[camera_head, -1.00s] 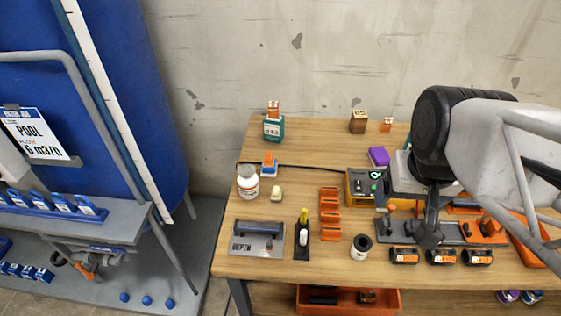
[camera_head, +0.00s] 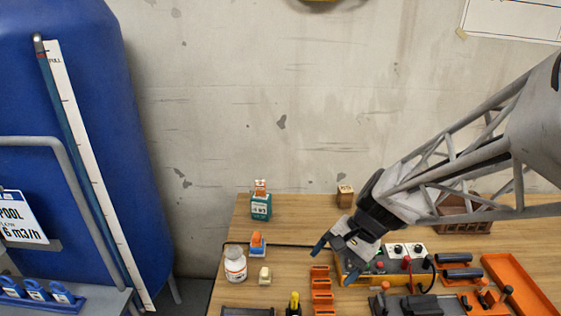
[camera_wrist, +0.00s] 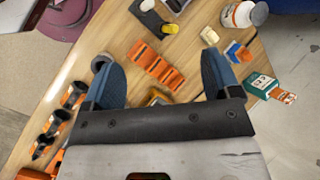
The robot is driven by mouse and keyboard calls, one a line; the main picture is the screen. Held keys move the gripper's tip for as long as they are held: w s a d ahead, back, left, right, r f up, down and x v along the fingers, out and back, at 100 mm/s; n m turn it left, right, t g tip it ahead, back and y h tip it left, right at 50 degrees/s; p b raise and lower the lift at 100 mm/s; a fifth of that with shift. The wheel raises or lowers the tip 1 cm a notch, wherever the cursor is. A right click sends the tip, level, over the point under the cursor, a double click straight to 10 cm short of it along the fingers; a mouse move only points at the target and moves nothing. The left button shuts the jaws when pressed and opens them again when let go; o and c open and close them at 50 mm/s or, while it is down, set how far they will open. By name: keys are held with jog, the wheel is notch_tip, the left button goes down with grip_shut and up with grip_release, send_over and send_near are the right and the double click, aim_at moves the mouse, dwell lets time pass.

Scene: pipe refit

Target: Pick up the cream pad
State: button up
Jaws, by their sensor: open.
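The cream pad (camera_head: 265,275) is a small pale block on the wooden bench, just right of a white bottle. It also shows in the wrist view (camera_wrist: 209,36), beyond the tip of the right-hand finger. My gripper (camera_head: 334,258) has blue fingers. They are spread apart with nothing between them, and the gripper hangs above the bench to the right of the pad. In the wrist view my gripper (camera_wrist: 160,62) has the orange rack below and between its fingers.
The white bottle (camera_head: 235,264) and a blue-and-orange block (camera_head: 257,244) stand close to the pad. The orange rack (camera_head: 321,290) lies between pad and control box (camera_head: 372,265). A teal box (camera_head: 261,206) stands farther back. Bare wood lies behind the pad's right side.

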jog(key=w+a+f+m+y, duration=0.4)
jog(key=w+f+m, duration=0.2)
jog(key=w+f, duration=0.25)
jog(key=m+t+y, duration=0.2)
jog(key=m+y, duration=0.2)
jog(key=m, duration=0.1)
send_near(268, 272)
jog(key=shift+w+d+r, duration=0.25)
jog(key=shift+w+r, duration=0.05)
jog(key=shift+w, duration=0.15)
jog(key=shift+a+h, duration=0.1)
jog(key=shift+h, duration=0.2)
jog(key=shift+x, duration=3.3)
jog(key=shift+s, duration=0.1)
jog(key=shift+f+x, duration=0.2)
jog(key=shift+x, duration=2.4)
jog(key=shift+s, duration=0.15)
jog(key=shift+c, duration=0.2)
